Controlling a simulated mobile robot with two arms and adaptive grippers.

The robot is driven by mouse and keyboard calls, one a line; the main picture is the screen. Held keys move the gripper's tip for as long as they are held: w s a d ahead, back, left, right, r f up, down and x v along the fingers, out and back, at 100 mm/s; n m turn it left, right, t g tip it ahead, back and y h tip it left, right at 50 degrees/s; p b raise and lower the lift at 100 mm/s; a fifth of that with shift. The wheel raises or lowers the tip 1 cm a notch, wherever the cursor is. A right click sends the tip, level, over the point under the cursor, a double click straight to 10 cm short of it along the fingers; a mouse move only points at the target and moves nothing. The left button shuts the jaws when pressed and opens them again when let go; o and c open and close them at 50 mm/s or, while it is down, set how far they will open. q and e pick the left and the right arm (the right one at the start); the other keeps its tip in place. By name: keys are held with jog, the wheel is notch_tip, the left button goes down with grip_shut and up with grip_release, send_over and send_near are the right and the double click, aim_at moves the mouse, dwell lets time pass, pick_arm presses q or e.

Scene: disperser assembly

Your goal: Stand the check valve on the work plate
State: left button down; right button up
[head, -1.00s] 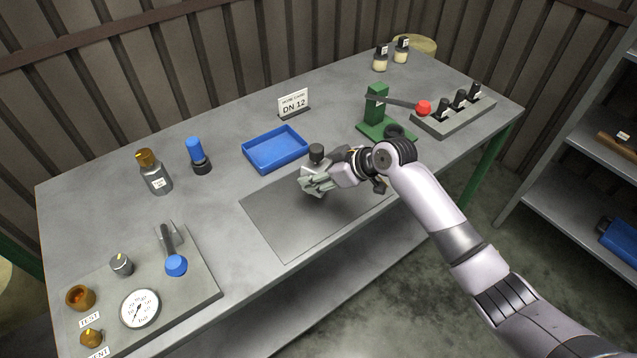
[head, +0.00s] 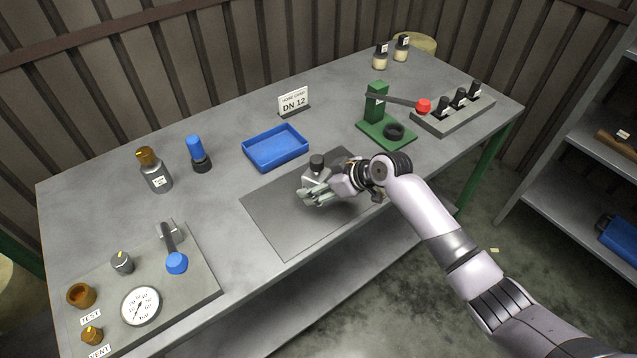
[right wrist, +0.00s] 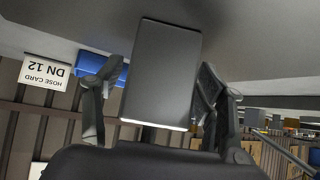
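The check valve (head: 314,174) is a grey block with a dark round cap on top. It is upright on the dark grey work plate (head: 275,228), near its back edge in the head view. In the right wrist view, which is upside down, the block (right wrist: 162,72) fills the space between the fingers. My right gripper (head: 312,198) is low over the plate at the valve's near side. Its fingers (right wrist: 160,95) are spread on either side of the block, with a gap at the left finger. My left gripper is out of view.
A blue tray (head: 249,159) lies behind the plate, with the DN 12 card (head: 293,100) beyond. A green press (head: 377,105) with a red-knobbed lever stands right. A gauge panel (head: 200,280) is at front left. The plate's left part is clear.

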jog(key=shift+r, duration=0.3)
jog(key=shift+s+d+r, duration=0.1)
jog(key=shift+d, duration=0.25)
jog(key=b+v, duration=0.1)
jog(key=v, duration=1)
jog(key=shift+s+a+r, duration=0.1)
